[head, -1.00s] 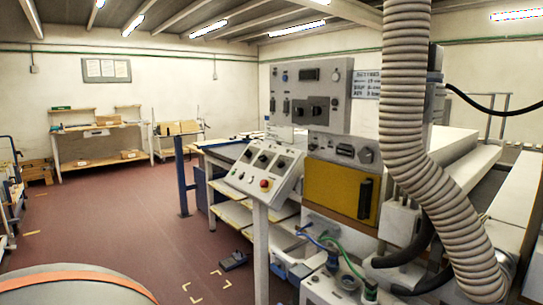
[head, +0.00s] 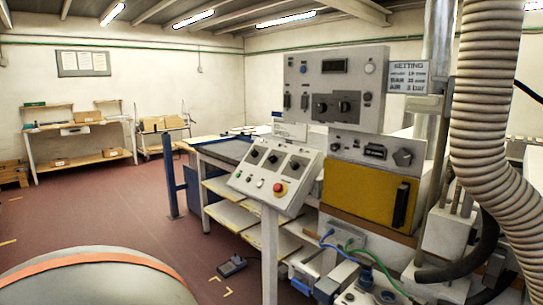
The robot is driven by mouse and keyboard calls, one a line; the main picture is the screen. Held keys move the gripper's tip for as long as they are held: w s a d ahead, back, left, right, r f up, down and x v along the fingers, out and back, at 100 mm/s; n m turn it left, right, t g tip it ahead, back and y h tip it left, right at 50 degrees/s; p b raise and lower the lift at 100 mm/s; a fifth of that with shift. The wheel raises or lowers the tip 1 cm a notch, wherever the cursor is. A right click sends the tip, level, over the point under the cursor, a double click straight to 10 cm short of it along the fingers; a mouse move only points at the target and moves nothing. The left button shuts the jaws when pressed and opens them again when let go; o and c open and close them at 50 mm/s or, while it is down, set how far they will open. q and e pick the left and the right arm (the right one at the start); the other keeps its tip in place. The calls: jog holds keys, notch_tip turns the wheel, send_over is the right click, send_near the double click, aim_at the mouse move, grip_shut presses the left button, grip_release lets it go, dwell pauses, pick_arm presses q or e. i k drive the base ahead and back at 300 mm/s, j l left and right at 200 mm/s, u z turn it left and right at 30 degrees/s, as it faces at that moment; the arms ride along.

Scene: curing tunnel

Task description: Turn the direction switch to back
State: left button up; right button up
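A sloped grey control console (head: 275,176) stands on a white post in the middle of the head view. It has several dark rotary knobs, small buttons and a red emergency button (head: 279,188). Behind it, an upright grey panel (head: 335,80) carries a display and two black rotary switches (head: 336,106). Another grey knob (head: 402,157) sits above a yellow door (head: 368,192). The labels are too small to read, so I cannot tell which is the direction switch or how it is set. Neither of my grippers is in view.
A ribbed hose (head: 488,120) hangs at the right, by a setting sign (head: 407,76). A foot pedal (head: 231,266) lies on the floor near the console post. A blue post (head: 170,175) stands left of the machine. Red floor (head: 100,210) is open to the left.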

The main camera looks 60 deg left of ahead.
aim_at(273, 158)
jog(key=k+j, duration=0.1)
jog(key=j, duration=0.4)
jog(key=j+z, duration=0.1)
jog(key=j, duration=0.4)
jog(key=k+j, duration=0.15)
jog(key=j, duration=0.35)
jog(key=k+j+z, duration=0.1)
jog(key=j, duration=0.35)
